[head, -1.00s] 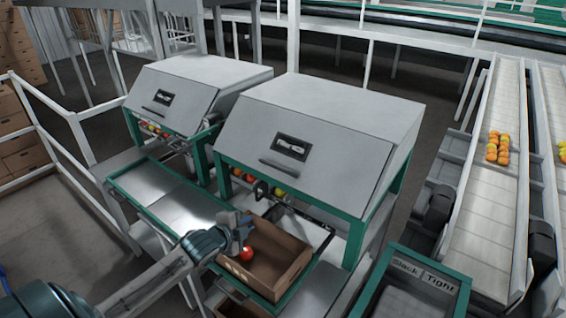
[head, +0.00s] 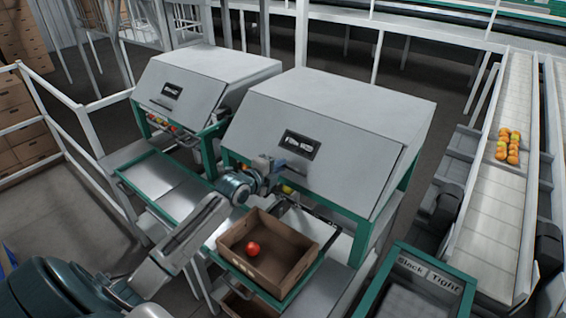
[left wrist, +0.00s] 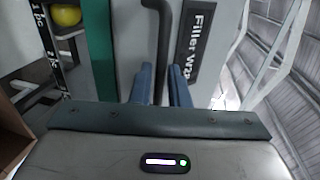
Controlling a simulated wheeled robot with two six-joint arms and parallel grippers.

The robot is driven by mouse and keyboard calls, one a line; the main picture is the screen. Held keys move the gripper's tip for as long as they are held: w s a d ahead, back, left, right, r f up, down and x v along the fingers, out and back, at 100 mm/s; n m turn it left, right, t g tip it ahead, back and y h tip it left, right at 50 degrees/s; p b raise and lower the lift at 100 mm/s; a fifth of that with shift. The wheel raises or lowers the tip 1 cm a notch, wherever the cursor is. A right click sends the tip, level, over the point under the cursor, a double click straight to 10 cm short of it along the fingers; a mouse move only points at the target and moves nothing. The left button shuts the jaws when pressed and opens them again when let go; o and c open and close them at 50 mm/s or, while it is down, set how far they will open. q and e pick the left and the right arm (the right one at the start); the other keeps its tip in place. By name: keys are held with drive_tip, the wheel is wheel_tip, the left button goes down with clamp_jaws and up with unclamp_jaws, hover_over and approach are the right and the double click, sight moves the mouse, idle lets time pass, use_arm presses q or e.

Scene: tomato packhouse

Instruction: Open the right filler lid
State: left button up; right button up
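The right filler is a grey cabinet with a sloping lid (head: 325,160), which is down. A black label plate (head: 299,145) sits on the lid and also shows in the left wrist view (left wrist: 199,42). In the left wrist view, the dark bar handle (left wrist: 163,40) runs between my two blue fingers (left wrist: 161,80). The fingers are close together on either side of it and look shut on it. My right gripper is not in view.
The left filler (head: 185,90) is beside the right one. A green-framed bin (head: 462,300) marked Slack and Tight is at lower right. A conveyor (head: 480,205) runs beyond.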

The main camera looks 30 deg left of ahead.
use_arm(q)
drive_tip(key=shift+x, duration=1.1)
drive_tip(key=shift+d, duration=0.1)
clamp_jaws()
